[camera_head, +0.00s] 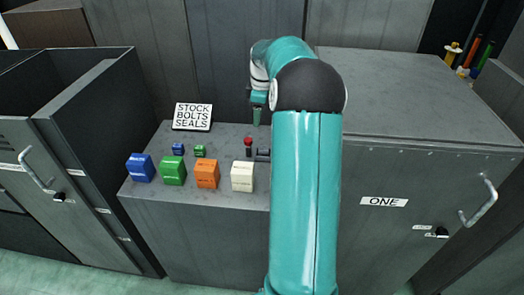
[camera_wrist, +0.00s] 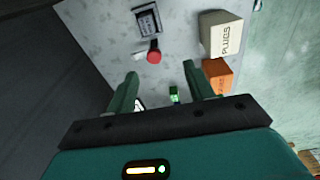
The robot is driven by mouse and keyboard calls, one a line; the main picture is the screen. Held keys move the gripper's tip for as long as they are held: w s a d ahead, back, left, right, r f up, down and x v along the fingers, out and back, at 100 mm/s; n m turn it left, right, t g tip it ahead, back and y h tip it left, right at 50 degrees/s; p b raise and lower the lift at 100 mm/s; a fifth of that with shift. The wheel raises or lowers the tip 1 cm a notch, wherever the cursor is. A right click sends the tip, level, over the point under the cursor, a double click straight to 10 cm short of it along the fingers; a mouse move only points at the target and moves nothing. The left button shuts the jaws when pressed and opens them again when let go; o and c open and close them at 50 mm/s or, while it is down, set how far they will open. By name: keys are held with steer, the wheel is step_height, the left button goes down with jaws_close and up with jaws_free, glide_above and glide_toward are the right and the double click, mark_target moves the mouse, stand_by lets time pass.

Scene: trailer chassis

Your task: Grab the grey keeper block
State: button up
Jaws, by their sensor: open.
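A small dark grey block, which looks like the keeper block (camera_head: 263,154), lies on the grey bench top, just right of a red-topped piece (camera_head: 248,143). My arm partly hides it in the head view. In the wrist view the grey block (camera_wrist: 147,21) is near the top edge, beyond the red-topped piece (camera_wrist: 154,57). My gripper (camera_wrist: 160,73) is open, with nothing held between its two green fingers. In the head view my gripper (camera_head: 257,116) shows above the back of the bench, apart from the block.
White (camera_head: 242,176), orange (camera_head: 206,173), green (camera_head: 173,170) and blue (camera_head: 140,167) blocks line the bench front. Small blue (camera_head: 178,149) and green (camera_head: 200,151) blocks sit behind them. A STOCK BOLTS SEALS sign (camera_head: 192,116) stands at the back. Cabinet ONE (camera_head: 400,100) rises at right.

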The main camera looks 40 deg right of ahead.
steer(key=d+f, duration=0.3)
steer(key=d, duration=0.1)
glide_above(264, 148)
steer(key=shift+n, duration=0.3)
steer(key=f, duration=0.7)
steer(key=shift+s+f, duration=0.15)
steer(key=shift+s, duration=0.05)
steer(key=shift+w+f, duration=0.15)
steer(key=shift+f, duration=2.85)
steer(key=c, duration=1.1)
steer(key=shift+r, duration=0.1)
